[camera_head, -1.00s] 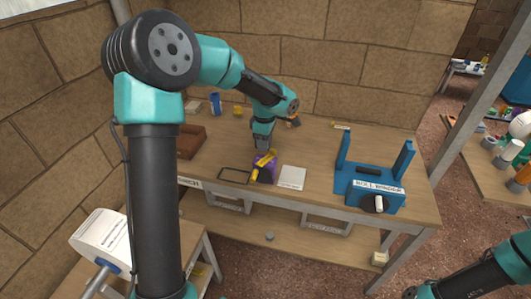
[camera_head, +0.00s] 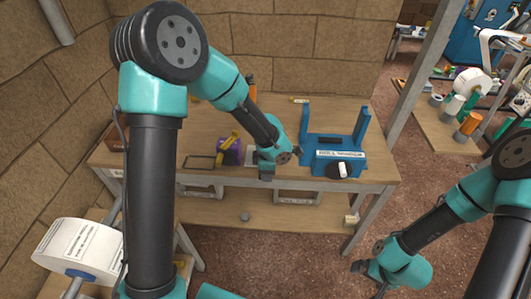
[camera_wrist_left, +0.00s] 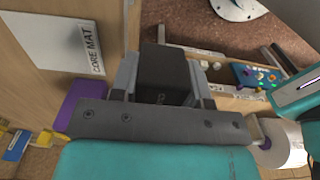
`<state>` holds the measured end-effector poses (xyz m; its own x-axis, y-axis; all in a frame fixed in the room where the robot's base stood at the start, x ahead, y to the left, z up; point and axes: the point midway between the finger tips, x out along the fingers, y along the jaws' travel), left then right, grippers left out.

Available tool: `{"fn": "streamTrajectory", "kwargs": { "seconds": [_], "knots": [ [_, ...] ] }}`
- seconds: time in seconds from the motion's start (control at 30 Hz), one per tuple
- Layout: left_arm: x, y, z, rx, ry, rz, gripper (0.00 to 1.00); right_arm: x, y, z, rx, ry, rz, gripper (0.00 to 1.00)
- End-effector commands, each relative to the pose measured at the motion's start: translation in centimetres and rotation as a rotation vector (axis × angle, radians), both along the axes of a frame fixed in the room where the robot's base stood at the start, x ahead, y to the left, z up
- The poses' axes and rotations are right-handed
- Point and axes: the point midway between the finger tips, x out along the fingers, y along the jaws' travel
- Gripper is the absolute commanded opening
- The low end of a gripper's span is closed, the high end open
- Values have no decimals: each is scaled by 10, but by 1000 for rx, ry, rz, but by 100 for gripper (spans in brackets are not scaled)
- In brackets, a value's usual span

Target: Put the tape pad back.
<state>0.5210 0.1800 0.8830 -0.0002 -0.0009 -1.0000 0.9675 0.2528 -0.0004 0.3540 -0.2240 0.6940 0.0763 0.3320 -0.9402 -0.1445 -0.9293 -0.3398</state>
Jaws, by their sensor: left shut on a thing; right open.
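My left gripper (camera_head: 267,172) is shut on a dark block, at the front edge of the bench beside the white core mat (camera_head: 251,157). In the left wrist view the dark block (camera_wrist_left: 165,72) sits between the grey fingers. I cannot tell for sure whether this block is the tape pad. The mat's lettering "CORE MAT" (camera_wrist_left: 70,40) shows left of the fingers. A purple thing (camera_head: 229,153) with a yellow tool on it stands left of the gripper. My right gripper (camera_head: 370,279) is low at the right, open and empty, away from the bench.
An empty dark frame (camera_head: 199,162) lies on the bench left of the purple thing. A blue roll winder (camera_head: 333,160) stands to the right of my left gripper. A white paper roll (camera_head: 80,248) stands at the lower left. Bare wood (camera_head: 375,175) shows at the bench's right end.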

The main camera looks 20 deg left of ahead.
Motion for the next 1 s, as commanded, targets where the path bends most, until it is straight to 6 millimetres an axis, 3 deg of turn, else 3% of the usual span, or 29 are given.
{"fn": "streamTrajectory", "kwargs": {
  "seconds": [0.37, 1.0],
  "knots": [
    [9, 4, -1, 0, -1, 2, 23, 0, 0, 0, 0, 0, 0, 100],
    [125, 44, -13, 0, -2, 2, 23, 0, 0, 0, 0, 0, 0, 100]
  ]
}}
